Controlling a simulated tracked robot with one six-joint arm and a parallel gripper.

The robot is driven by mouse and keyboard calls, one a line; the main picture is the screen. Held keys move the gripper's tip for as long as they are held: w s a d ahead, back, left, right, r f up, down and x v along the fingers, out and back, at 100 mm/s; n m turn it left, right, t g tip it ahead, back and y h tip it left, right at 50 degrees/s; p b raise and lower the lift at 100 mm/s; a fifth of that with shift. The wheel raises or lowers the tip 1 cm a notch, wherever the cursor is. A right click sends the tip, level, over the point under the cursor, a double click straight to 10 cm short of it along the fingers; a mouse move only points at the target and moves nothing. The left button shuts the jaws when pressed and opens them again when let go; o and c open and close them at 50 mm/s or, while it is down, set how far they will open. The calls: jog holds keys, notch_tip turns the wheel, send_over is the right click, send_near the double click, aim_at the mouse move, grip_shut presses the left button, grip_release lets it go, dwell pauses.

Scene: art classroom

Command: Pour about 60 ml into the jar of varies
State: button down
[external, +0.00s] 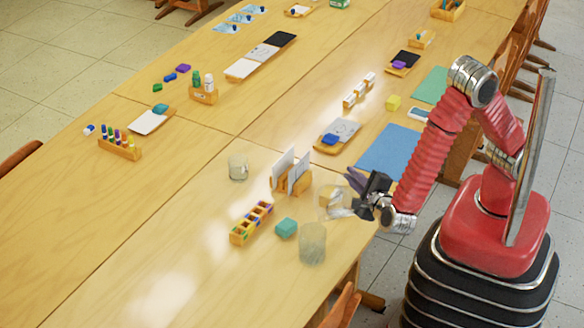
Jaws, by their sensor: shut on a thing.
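My gripper (352,194) is low over the near table's right side, its fingers pointing left. It is shut on a small clear vessel (331,197) with a yellowish tint, which is partly hidden by the fingers. I cannot tell its exact tilt or how much liquid it holds. A clear glass jar (312,244) stands upright on the table, below and left of the gripper. Another clear glass jar (238,168) stands farther left, beyond the card holder. No label is readable on either jar, so I cannot tell which one the task names. No stream of liquid shows.
A teal block (286,228) sits beside the nearer jar. A wooden box with coloured compartments (251,223) and a wooden holder with white cards (291,175) stand close by. A blue sheet (394,151) lies behind the gripper. The table's front left is clear.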

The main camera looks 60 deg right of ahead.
jog(key=shift+a+r, duration=0.2)
jog(key=shift+r, duration=0.05)
jog(key=shift+w+a+r+n+p, duration=0.15)
jog(key=shift+a+n+p, duration=0.15)
jog(key=shift+p, duration=0.35)
jog(key=shift+w+a+r+h+p, duration=0.1)
jog(key=shift+a+r+h+p, duration=0.2)
jog(key=shift+p, duration=0.25)
jog(key=shift+a+r+n+p, duration=0.25)
jog(key=shift+n+p, duration=0.25)
jog(key=shift+p, duration=0.4)
dwell(0.6)
jog(key=shift+s+d+f+m+y, duration=0.15)
jog(key=shift+d+f+m+y, duration=0.1)
jog(key=shift+d+f+m, duration=0.55)
jog(key=shift+s+d+f+m+y, duration=0.1)
jog(key=shift+d+f+m+y, duration=0.15)
jog(key=shift+d+f+m, duration=0.55)
jog(key=shift+a+f, duration=0.2)
jog(key=shift+a, duration=0.1)
jog(key=shift+d, duration=0.1)
jog(key=shift+s+d+f+m+y+b, duration=0.1)
jog(key=shift+d+f+m+y+b, duration=0.15)
jog(key=shift+d+m+y+b, duration=0.25)
